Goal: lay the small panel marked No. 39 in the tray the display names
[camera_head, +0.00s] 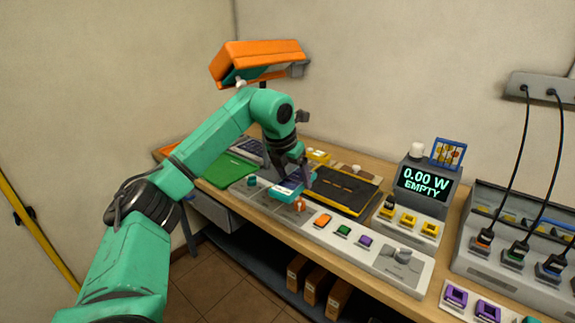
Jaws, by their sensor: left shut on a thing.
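A yellow-framed piece (317,156) lies behind the gripper. A dark tray-like board with a yellow edge (365,204) lies right of the gripper. My right gripper is out of view.
The grey strip (385,262) along the bench front carries orange, green and purple pieces and a knob. A green mat (230,170) lies to the left. An orange-topped lamp (260,58) stands behind my arm. A charger rack (510,250) with cables fills the right.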

